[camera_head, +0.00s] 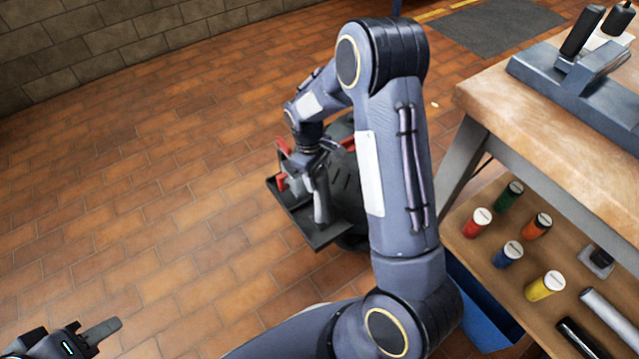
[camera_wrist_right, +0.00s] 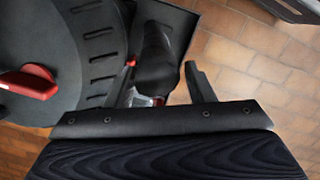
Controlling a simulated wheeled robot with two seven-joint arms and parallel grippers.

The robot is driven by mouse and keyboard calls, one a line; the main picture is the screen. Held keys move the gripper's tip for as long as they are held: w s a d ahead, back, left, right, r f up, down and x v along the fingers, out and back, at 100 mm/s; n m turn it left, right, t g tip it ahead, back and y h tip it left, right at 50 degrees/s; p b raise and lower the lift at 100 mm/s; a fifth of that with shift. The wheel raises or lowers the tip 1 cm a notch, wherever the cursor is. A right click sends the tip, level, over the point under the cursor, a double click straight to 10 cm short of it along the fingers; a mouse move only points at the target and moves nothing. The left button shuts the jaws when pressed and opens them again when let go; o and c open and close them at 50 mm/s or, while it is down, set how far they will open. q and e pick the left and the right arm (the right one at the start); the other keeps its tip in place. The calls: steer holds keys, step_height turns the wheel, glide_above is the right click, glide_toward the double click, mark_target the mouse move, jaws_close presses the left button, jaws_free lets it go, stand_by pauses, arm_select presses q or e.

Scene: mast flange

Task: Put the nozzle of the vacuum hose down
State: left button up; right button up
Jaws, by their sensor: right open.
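The vacuum cleaner is a dark rounded body (camera_head: 345,185) on the floor, partly hidden behind my right arm. A dark flat tray (camera_head: 325,236) is at its left side. A grey, elongated piece that looks like the nozzle (camera_head: 322,200) stands in the tray. In the right wrist view the dark nozzle (camera_wrist_right: 157,58) lies between the fingers of my right gripper (camera_wrist_right: 163,88), which are apart, with a gap to the right finger. My right gripper (camera_head: 310,168) is low over the tray. My left gripper (camera_head: 92,335) is at the bottom left corner, away from the vacuum; its finger opening is unclear.
A workbench (camera_head: 500,85) stands at the right. Its lower shelf (camera_head: 475,255) holds several coloured cans, and a blue box (camera_head: 480,310) is beneath. Red parts (camera_head: 281,180) are beside the vacuum. The tiled floor to the left is clear.

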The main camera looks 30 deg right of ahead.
steer(key=r, duration=0.2)
steer(key=r+p, duration=0.1)
steer(key=shift+w+a+r, duration=0.1)
steer(key=shift+w+r, duration=0.15)
steer(key=shift+r, duration=0.1)
steer(key=s+r+m+t+y, duration=0.2)
steer(key=s+r, duration=0.3)
steer(key=r, duration=0.4)
steer(key=s+a+r+m+t+y, duration=0.1)
steer(key=s+a+r+m+t, duration=0.1)
steer(key=s, duration=0.7)
steer(key=s+a+r+m+t+y, duration=0.1)
steer(key=s+a+r+m+t, duration=0.2)
steer(key=s+r, duration=0.4)
steer(key=shift+s+a+r+y, duration=0.15)
steer(key=shift+s+a+y, duration=0.15)
steer(key=shift+s+a, duration=0.75)
steer(key=shift+s+d, duration=0.15)
steer(key=shift+d, duration=0.05)
